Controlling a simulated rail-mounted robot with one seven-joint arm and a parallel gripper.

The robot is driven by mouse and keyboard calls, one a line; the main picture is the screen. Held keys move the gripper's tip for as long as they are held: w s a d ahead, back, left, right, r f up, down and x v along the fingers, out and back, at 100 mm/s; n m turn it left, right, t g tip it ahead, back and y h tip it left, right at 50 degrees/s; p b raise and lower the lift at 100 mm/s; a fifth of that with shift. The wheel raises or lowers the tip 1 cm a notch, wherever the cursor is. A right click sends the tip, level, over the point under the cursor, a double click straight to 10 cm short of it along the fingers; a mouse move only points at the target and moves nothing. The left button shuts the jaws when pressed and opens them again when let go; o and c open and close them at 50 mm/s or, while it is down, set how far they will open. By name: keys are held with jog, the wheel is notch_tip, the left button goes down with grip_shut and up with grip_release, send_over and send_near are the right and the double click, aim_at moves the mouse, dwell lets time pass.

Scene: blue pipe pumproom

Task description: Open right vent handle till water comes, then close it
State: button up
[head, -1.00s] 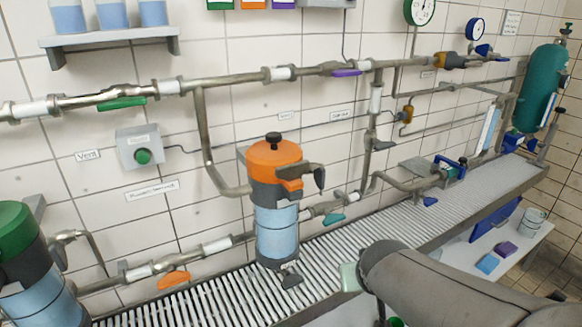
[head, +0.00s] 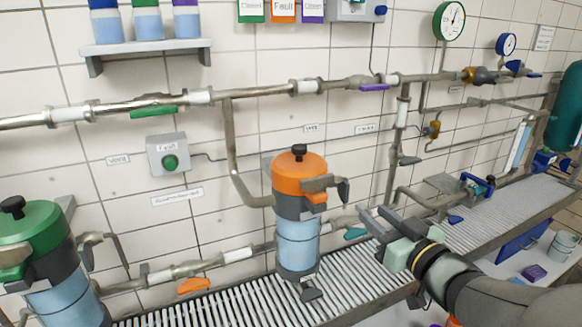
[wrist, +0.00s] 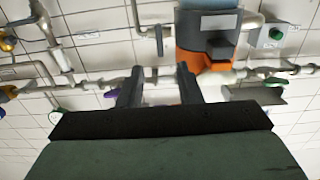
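The orange-topped canister (head: 300,165) stands right of centre in the head view, upright, with a clear blue body. A grey pipe stub with a dark downturned handle (head: 343,190) sticks out from the right of its lid. I cannot tell for sure whether this is the right vent handle. No water is seen running there. My gripper (head: 374,218) is open and empty, right of and below that handle, apart from it. In the wrist view, my gripper's fingers (wrist: 158,85) are spread, and the orange canister top (wrist: 190,62) shows upside down beyond them.
A green-lidded canister (head: 32,230) stands at the left. A slatted metal drain (head: 240,300) runs below the pipes. A teal handle (head: 355,234) and an orange handle (head: 193,286) sit on the lower pipe. A purple handle (head: 374,87) is on the upper pipe.

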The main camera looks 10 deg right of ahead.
aim_at(348, 193)
jog(key=p+x, duration=0.1)
jog(key=x, duration=1.2)
jog(key=shift+w, duration=0.15)
jog(key=shift+c, duration=0.3)
grip_shut()
